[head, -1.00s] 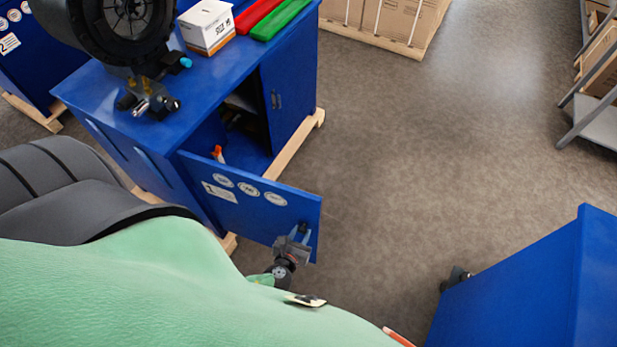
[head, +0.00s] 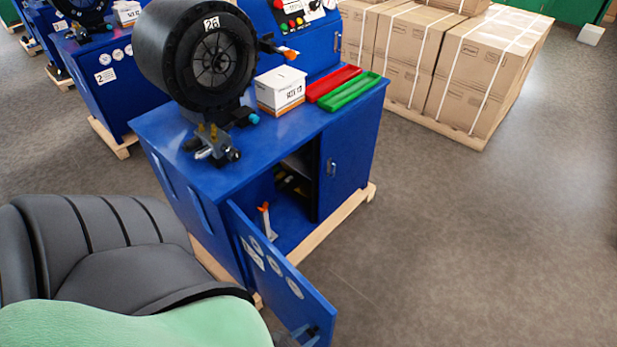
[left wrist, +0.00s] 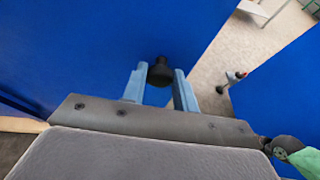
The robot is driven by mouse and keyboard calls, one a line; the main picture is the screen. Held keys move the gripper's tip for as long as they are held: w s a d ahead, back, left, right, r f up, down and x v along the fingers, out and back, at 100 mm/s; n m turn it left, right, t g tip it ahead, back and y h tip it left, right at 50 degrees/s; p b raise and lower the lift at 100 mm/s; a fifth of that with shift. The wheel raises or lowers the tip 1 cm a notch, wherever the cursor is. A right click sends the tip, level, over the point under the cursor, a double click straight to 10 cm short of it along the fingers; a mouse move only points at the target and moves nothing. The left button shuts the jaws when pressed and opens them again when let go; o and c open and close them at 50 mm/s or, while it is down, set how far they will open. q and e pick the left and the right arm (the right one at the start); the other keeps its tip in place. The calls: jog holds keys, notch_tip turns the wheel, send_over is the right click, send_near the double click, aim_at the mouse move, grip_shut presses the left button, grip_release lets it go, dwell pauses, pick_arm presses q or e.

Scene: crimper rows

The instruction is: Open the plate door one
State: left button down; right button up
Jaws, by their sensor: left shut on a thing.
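The plate door (head: 281,272) is a blue panel with round white stickers on the front cabinet. It stands swung well out from the cabinet, and the inside is partly visible. My left gripper (head: 308,334) is at the door's outer end, low in the head view and partly cut off by the frame edge. In the left wrist view, the two fingers of my left gripper (left wrist: 160,88) are shut on a black knob (left wrist: 160,71) on the blue door surface. My right gripper cannot be made out.
The blue cabinet (head: 350,150) carries a black crimper (head: 195,55), a white box (head: 280,90), and red (head: 333,83) and green (head: 350,91) trays. An orange-topped item (head: 265,218) stands inside. Strapped cartons (head: 460,70) stand behind. The floor at right (head: 500,240) is clear.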

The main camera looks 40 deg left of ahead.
pick_arm(q)
jog(key=c, duration=1.1)
grip_release()
pick_arm(e)
jog(key=shift+w+d, duration=0.1)
jog(key=shift+d, duration=0.05)
pick_arm(q)
jog(key=shift+b+v, duration=1.55)
jog(key=shift+v, duration=2.35)
pick_arm(e)
notch_tip(320, 180, up, 6)
jog(key=w+a, duration=0.2)
jog(key=shift+a, duration=0.35)
jog(key=shift+f, duration=0.1)
